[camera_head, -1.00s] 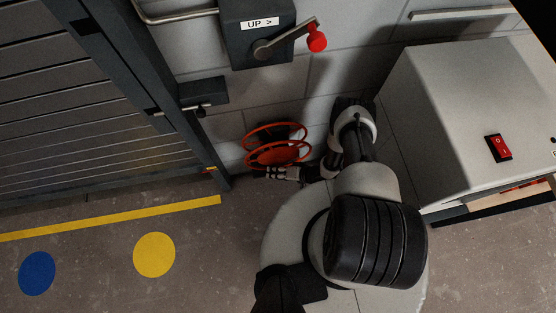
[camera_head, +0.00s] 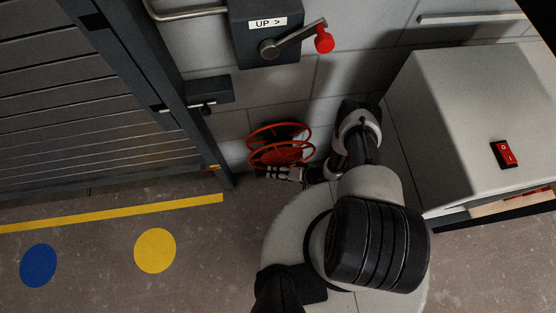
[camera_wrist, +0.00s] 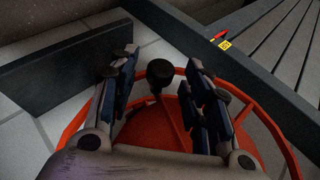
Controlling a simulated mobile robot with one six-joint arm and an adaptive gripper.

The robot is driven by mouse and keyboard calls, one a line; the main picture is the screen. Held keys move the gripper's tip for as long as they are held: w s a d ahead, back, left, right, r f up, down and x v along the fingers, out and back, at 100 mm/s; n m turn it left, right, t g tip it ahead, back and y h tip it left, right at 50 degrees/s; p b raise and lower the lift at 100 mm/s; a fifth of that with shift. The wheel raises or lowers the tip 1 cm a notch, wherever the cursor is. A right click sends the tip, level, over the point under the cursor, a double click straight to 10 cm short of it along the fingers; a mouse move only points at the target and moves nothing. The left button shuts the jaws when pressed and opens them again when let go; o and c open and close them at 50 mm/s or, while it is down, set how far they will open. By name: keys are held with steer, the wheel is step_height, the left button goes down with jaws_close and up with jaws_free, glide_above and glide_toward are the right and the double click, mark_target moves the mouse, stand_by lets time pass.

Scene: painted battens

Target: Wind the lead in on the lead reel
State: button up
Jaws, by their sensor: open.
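The lead reel (camera_head: 280,131) is orange-red with two round rims, low by the pale wall in the head view. In the wrist view its rim (camera_wrist: 70,125) curves around a red face (camera_wrist: 150,130). A black knob (camera_wrist: 160,72) stands on the reel, on an arm from its face. My gripper (camera_wrist: 160,62) is open, with one finger on each side of the knob and gaps showing on both sides. In the head view my gripper (camera_head: 284,173) is at the reel's lower front edge. I cannot make out a lead.
A slatted dark shutter (camera_head: 95,110) stands at left. A crank box marked UP (camera_head: 265,45) with a red knob (camera_head: 324,41) is above the reel. A pale cabinet (camera_head: 470,110) with a red switch (camera_head: 504,154) is at right. The floor at lower left is clear.

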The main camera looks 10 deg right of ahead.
steer(key=v, duration=0.7)
steer(key=shift+d+r, duration=0.15)
steer(key=shift+d, duration=0.05)
steer(key=shift+s, duration=0.1)
